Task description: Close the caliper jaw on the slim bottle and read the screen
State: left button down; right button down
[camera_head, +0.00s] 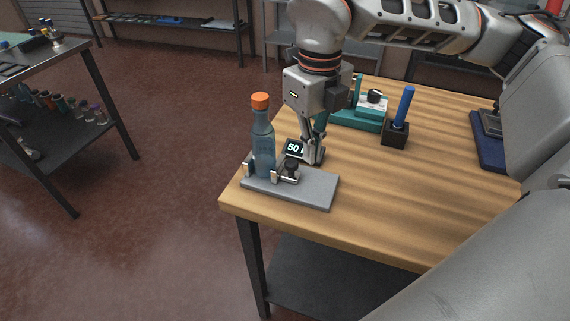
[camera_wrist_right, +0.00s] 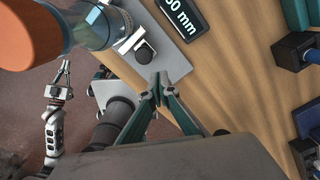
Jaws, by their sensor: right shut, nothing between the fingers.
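The slim blue bottle (camera_head: 263,142) with an orange cap (camera_head: 260,101) stands upright on the caliper's grey base plate (camera_head: 315,191). It stands between a fixed jaw (camera_head: 247,168) and a sliding jaw (camera_head: 275,174) with a black knob (camera_head: 291,166). I cannot tell whether the sliding jaw touches it. The dark screen (camera_wrist_right: 184,15) reads "50 mm" in the right wrist view; part of it is hidden in the head view. My right gripper (camera_head: 315,160) is shut and empty, low beside the knob. My left gripper (camera_wrist_right: 65,72) shows small in the right wrist view, away from the caliper.
The caliper stands near the front left corner of the wooden table (camera_head: 440,190). Behind are a teal device (camera_head: 360,117), a black block with a blue handle (camera_head: 396,131) and a blue tray (camera_head: 488,150). The table's middle is clear. Another bench (camera_head: 60,60) stands at left.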

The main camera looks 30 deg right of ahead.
pick_arm(q)
jog(key=shift+f, duration=0.15)
pick_arm(e)
jog(key=shift+f, duration=0.2)
